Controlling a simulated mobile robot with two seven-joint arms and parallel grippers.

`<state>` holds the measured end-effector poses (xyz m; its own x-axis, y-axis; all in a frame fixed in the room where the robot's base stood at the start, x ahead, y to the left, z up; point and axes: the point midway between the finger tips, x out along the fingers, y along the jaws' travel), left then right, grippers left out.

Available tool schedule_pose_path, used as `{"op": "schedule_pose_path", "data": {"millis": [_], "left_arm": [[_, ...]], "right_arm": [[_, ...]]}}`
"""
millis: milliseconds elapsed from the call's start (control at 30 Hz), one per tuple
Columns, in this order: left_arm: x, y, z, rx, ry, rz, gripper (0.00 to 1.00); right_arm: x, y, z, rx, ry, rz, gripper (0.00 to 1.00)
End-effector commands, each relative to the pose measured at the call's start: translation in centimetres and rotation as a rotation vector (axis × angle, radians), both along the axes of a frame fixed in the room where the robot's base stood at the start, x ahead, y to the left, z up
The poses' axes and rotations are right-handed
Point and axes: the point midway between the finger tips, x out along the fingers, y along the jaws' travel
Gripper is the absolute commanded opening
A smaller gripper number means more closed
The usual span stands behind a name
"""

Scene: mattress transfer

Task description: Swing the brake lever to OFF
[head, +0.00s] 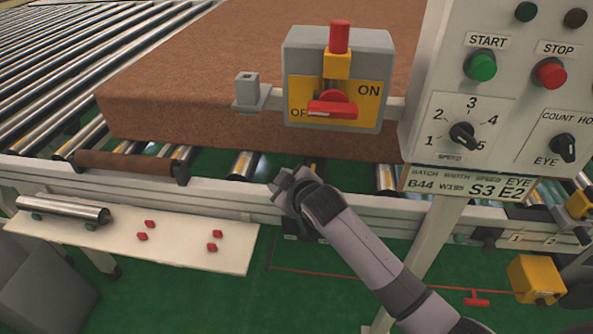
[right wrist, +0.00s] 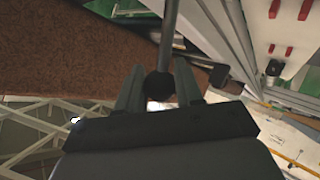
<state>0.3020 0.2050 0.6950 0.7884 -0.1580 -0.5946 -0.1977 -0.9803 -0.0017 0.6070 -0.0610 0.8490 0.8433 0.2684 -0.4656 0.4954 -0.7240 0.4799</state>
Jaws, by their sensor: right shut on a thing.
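My right gripper (head: 290,184) is at the conveyor's front rail in the head view, its arm reaching up from the lower right. In the right wrist view its two fingers (right wrist: 158,88) are closed around a dark ball knob (right wrist: 158,86) at the end of a grey rod (right wrist: 171,30). The gripper hides this lever in the head view. A grey box with a yellow plate (head: 369,104) reads ON at right and a partly covered OF at left. A red handle (head: 333,109) lies across it, below a red-topped upright part (head: 339,37). My left gripper is out of view.
A brown mattress (head: 200,80) lies on the rollers behind the rail. A control panel (head: 500,110) stands at right. A white shelf (head: 190,255) at left holds a metal roller (head: 62,209) and several red pieces. A yellow box (head: 536,279) sits low at right.

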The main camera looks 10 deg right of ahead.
Motion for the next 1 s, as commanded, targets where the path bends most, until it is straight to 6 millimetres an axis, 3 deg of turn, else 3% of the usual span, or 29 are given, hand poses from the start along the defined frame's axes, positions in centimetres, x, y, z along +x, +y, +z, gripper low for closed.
{"op": "schedule_pose_path", "data": {"millis": [300,900,933,1000], "left_arm": [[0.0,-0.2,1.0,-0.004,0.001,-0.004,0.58],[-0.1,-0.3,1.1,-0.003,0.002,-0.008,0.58],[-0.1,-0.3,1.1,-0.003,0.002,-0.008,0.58],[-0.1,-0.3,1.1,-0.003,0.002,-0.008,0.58]], "right_arm": [[0.7,2.4,-0.8,-0.115,0.038,0.003,0.00],[0.8,2.9,-1.3,-0.145,0.049,0.004,0.00],[0.8,2.9,-1.3,-0.145,0.049,0.004,0.45],[0.8,2.9,-1.3,-0.145,0.049,0.004,0.59]]}}
